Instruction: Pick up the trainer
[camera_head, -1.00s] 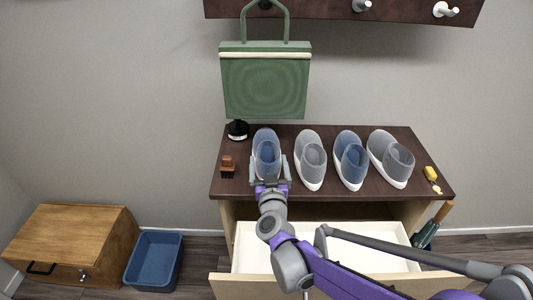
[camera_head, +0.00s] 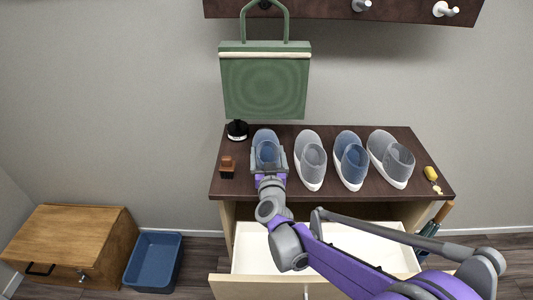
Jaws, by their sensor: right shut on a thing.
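Several trainers stand in a row on the dark cabinet top (camera_head: 330,191). The leftmost, a blue-grey trainer (camera_head: 266,141), has my right gripper (camera_head: 268,160) at its near end, with the fingers shut on it from both sides. It appears to rest on the top still; any small lift cannot be told. To its right are a grey trainer (camera_head: 310,158), a blue trainer (camera_head: 350,160) and another grey trainer (camera_head: 391,158). The near end of the held trainer is partly hidden by my gripper. My left gripper is not in view.
An open, empty-looking drawer (camera_head: 243,245) sticks out below, under my arm. A brown brush (camera_head: 227,167) and a black jar (camera_head: 237,130) stand left of the held trainer. A green bag (camera_head: 264,85) hangs above. A blue bin (camera_head: 153,261) and a wooden box (camera_head: 62,245) are on the floor.

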